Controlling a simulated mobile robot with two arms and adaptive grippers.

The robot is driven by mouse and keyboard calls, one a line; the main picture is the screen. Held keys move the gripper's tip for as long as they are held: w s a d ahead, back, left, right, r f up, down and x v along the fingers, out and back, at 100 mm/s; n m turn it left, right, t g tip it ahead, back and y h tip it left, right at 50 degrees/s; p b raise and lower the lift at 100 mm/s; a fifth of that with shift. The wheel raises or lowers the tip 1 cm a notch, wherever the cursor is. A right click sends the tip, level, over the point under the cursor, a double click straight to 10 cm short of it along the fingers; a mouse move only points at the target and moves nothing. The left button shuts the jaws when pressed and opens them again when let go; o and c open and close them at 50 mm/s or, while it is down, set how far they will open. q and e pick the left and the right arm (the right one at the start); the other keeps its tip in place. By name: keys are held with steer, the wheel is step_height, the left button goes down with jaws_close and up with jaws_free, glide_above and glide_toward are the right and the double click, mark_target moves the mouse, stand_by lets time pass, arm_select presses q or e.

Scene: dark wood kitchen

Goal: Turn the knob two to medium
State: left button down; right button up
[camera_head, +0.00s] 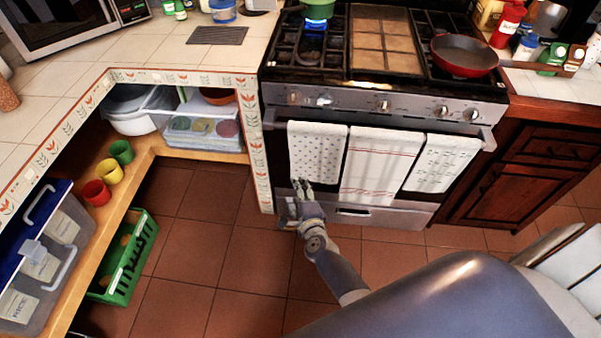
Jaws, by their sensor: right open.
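The stove (385,88) stands at the upper middle. Its silver front panel carries several knobs, including a left knob (323,99), a middle knob (383,105) and two right knobs (442,112) and (470,115). No label shows which is knob two, and their exact settings are too small to read. My right gripper (301,186) is open and empty, low in front of the oven door by the left towel's lower edge. It is well below the knobs and apart from them. My left gripper is not in view.
Three towels hang on the oven handle, the left one (317,150) nearest my gripper. A green pot (318,9) sits over a blue glow at the back left burner. A red pan (464,55) sits on the right.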

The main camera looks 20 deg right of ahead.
steer(key=shift+s+a+f+n+g+y, duration=0.15)
steer(key=shift+s+a+f+n, duration=0.1)
steer(key=shift+s+f+n, duration=0.4)
steer(key=shift+s+a+f+n+g+y, duration=0.15)
steer(key=shift+s+a+f+n, duration=0.1)
steer(key=shift+s+f+n, duration=0.35)
steer(key=shift+w+f, duration=0.15)
steer(key=shift+w, duration=0.05)
